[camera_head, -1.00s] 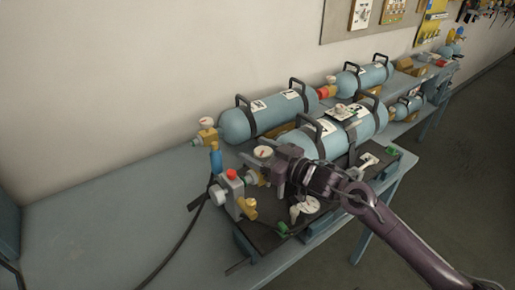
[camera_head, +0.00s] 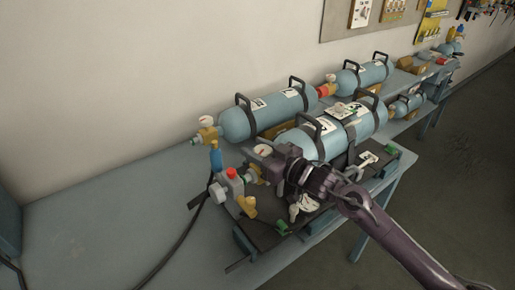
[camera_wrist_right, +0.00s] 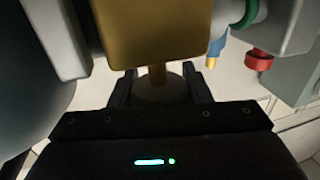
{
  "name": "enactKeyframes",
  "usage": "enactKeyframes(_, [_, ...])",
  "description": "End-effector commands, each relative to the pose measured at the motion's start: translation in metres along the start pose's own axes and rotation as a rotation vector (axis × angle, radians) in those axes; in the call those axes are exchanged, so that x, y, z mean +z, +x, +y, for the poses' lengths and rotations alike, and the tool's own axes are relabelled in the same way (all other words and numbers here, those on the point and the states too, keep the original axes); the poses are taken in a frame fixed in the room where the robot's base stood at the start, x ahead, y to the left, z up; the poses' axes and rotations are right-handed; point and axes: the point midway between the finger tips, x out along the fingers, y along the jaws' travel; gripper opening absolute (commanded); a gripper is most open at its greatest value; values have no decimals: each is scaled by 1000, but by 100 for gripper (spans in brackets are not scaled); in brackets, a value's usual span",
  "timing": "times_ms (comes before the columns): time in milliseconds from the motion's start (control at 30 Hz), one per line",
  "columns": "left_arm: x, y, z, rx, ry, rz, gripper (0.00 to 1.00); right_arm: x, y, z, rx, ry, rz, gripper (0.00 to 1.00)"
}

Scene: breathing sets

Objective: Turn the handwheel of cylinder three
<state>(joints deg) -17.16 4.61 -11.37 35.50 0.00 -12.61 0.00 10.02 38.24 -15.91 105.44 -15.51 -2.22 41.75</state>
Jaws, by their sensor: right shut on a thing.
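The front blue cylinder (camera_head: 352,128) lies strapped on a black mat on the bench, with its valve end towards the left. My right gripper (camera_head: 270,168) is at that valve and hides most of it in the head view. In the right wrist view a brass valve block (camera_wrist_right: 155,35) has a short stem running down to a dark round handwheel (camera_wrist_right: 158,92). My right gripper's fingers (camera_wrist_right: 160,90) are on both sides of the handwheel and shut on it. I cannot read a number on this cylinder. My left gripper is not in view.
A grey block with a red knob (camera_head: 231,174) and brass fittings stands left of the gripper, with a black hose (camera_head: 180,240) running from it. Another blue cylinder (camera_head: 268,115) lies behind, along the wall. The bench's left part (camera_head: 100,225) is clear.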

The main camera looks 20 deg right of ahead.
Motion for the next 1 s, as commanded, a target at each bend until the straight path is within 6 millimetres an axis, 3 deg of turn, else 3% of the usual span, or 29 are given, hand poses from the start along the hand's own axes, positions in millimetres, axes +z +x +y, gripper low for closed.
enactKeyframes(600, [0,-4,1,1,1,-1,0,1,-1,6,401,6,0,21])
enactKeyframes(1000, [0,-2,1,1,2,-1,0,0,-2,9,499,1,0,21])
